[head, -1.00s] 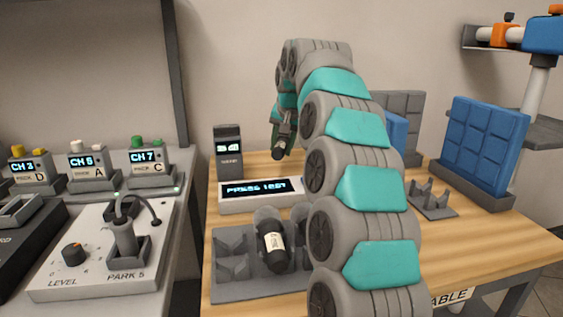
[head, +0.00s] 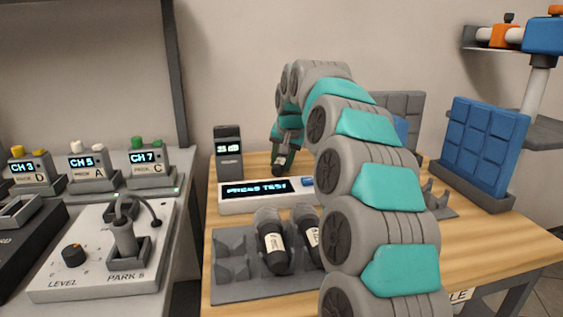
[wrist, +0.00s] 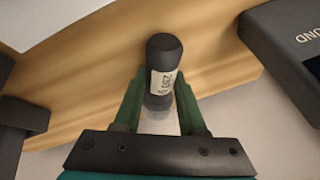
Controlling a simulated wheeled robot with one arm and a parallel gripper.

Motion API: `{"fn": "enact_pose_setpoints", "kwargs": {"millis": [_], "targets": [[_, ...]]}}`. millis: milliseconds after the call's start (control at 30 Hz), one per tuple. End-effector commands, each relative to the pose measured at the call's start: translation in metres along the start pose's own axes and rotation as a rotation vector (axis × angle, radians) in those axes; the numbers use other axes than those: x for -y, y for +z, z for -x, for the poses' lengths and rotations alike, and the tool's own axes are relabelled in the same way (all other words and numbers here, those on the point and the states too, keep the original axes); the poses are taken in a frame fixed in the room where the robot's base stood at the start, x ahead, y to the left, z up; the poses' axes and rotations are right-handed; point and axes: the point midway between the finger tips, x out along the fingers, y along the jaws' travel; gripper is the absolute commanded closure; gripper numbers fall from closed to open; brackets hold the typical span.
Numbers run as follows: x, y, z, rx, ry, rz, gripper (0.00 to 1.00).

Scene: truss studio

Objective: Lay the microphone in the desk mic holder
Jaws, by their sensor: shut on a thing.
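My gripper (head: 285,148) hangs above the back of the wooden desk, behind the display box. It is shut on a dark microphone with a white label (head: 280,160). In the wrist view the microphone (wrist: 163,55) stands out between the green fingers (wrist: 158,92), its black rounded end away from the palm. A low grey pronged cradle (head: 440,203), seemingly the desk mic holder, stands on the right of the desk, apart from my gripper. My arm hides its left part.
A grey rack (head: 232,284) holds two other microphones (head: 272,245) at the front. A display box (head: 236,202) reading "PRESS TEST" and a dark upright meter (head: 229,165) stand behind. A blue padded panel (head: 485,145) rises at the right.

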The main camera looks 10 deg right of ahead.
Motion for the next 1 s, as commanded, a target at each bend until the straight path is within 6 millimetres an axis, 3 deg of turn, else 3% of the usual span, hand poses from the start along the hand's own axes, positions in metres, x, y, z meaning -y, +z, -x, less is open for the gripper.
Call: {"fn": "enact_pose_setpoints", "kwargs": {"millis": [467, 500, 600, 833, 1000], "targets": [[-0.004, 0.007, -0.014, 0.010, 0.004, 0.000, 1.00], [-0.004, 0.008, -0.014, 0.011, 0.005, -0.001, 0.57], [-0.005, 0.009, -0.016, 0.015, 0.007, -0.001, 0.47], [-0.003, 0.006, -0.009, 0.021, 0.010, -0.001, 0.47], [-0.002, 0.003, 0.021, 0.011, 0.006, -0.001, 0.47]]}}
